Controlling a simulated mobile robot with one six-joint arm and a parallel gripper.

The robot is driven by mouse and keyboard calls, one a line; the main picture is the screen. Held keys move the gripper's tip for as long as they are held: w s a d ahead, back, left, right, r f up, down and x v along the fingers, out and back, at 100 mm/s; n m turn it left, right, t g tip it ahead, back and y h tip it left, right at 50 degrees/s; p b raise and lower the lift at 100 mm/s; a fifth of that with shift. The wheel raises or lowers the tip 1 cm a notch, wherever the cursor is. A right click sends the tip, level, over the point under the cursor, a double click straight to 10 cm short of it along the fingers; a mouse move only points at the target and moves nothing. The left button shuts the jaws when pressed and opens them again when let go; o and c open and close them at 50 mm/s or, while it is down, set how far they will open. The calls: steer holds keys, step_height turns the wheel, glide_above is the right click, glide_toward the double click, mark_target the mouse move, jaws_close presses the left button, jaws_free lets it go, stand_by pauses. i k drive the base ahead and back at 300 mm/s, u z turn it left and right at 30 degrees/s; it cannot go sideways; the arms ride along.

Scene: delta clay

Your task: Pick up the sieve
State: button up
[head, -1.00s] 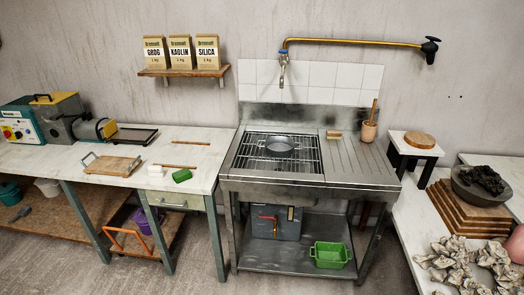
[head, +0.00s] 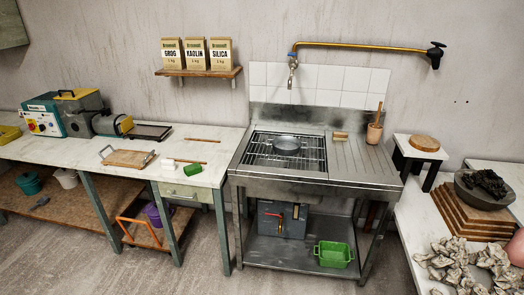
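A round grey metal pan-like thing, which looks like the sieve (head: 286,145), rests on the wire rack (head: 262,156) over the sink basin, in the head view. Its mesh is too small to make out. It sits near the middle of the rack, with nothing on top of it. My gripper is not in view.
The metal sink unit (head: 310,181) has a ribbed drainboard at right with a small brush-like block (head: 340,136) and a pot with a wooden handle (head: 374,132). A tap (head: 292,62) hangs above the sink. A worktable (head: 60,148) stands left. Bare floor shows in front.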

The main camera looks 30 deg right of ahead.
mark_target(283, 145)
steer(key=u, duration=0.3)
steer(key=i, duration=0.95)
steer(key=u, duration=0.1)
steer(key=k, duration=0.9)
steer(key=z, duration=0.2)
steer(key=i, duration=0.7)
steer(key=u, duration=0.05)
